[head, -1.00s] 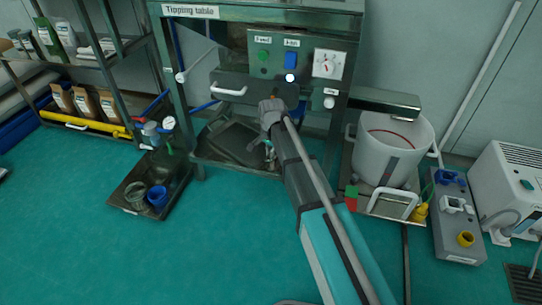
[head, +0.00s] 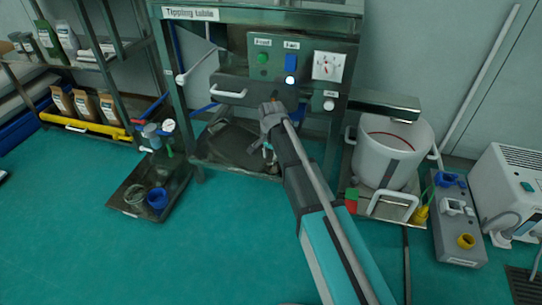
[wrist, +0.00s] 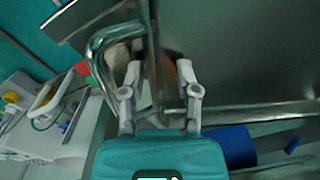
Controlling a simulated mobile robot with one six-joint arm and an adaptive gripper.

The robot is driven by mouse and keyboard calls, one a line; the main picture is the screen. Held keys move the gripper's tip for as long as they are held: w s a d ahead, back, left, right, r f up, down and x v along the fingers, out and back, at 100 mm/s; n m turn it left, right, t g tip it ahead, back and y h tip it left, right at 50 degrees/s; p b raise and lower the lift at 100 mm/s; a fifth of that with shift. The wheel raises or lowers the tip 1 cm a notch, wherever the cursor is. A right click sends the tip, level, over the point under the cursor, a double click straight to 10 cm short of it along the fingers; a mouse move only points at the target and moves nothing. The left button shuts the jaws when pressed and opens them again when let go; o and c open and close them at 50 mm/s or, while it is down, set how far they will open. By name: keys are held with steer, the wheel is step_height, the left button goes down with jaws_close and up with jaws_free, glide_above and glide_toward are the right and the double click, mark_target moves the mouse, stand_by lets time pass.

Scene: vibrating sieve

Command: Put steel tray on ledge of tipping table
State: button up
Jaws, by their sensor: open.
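The tipping table (head: 190,13) is a dark steel frame with a label and switches. The steel tray (head: 228,94), a dark grey pan with a pale loop handle, is at the table's front below the switch panel. In the wrist view, the tray's broad steel surface (wrist: 240,60) fills the right side and its tubular handle (wrist: 100,55) is at left. My gripper (head: 270,107) is at the tray's front. In the wrist view, its open fingers (wrist: 160,75) stand on both sides of the tray's wall. The ledge under the tray is hidden, and I cannot tell the contact.
A floor tray (head: 122,196) with a jar and blue cup is at left. A white bucket (head: 385,155) stands right of the table, beside a grey box (head: 460,225) and a white machine (head: 515,190). Shelves (head: 85,60) stand at far left. The front floor is clear.

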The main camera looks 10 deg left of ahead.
steer(key=shift+r, duration=0.15)
step_height(320, 180, up, 12)
steer(key=p, duration=1.2)
steer(key=shift+d, duration=0.2)
steer(key=shift+s, duration=0.1)
stand_by(0.6)
steer(key=s+d+n, duration=0.1)
steer(key=s+d, duration=0.4)
steer(key=d, duration=0.5)
steer(key=s+d+n, duration=0.2)
steer(key=s+d, duration=0.3)
steer(key=d, duration=0.6)
steer(key=s+d+n, duration=0.2)
steer(key=s+d, duration=0.3)
steer(key=d, duration=0.5)
steer(key=shift+s+d, duration=0.4)
steer(key=shift+o, duration=0.2)
